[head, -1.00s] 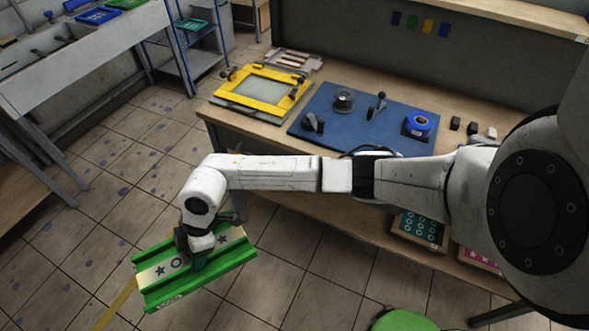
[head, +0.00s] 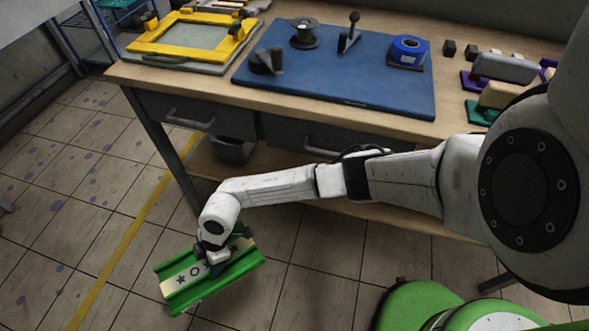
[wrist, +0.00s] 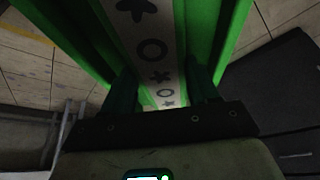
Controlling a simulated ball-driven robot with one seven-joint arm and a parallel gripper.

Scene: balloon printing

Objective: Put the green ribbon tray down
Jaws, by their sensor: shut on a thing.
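The green ribbon tray (head: 186,297) is a long green channel with a pale strip down its middle, printed with dark stars and rings. It hangs over the tiled floor at the lower left of the head view, slightly tilted, in front of the workbench. My gripper (head: 219,262) is shut on it near its middle, from above. In the wrist view the tray (wrist: 83,38) fills the upper middle, and my gripper's two dark fingers (wrist: 163,92) stand on either side of the printed strip. The fingertips are partly hidden in shadow.
The workbench (head: 190,84) holds a yellow-framed screen (head: 190,50), a blue mat (head: 300,87) with tools and a blue tape roll (head: 408,50). Coloured squeegee-like blocks (head: 504,67) stand at its right. A green round seat (head: 415,305) is at lower right. Floor at left is clear.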

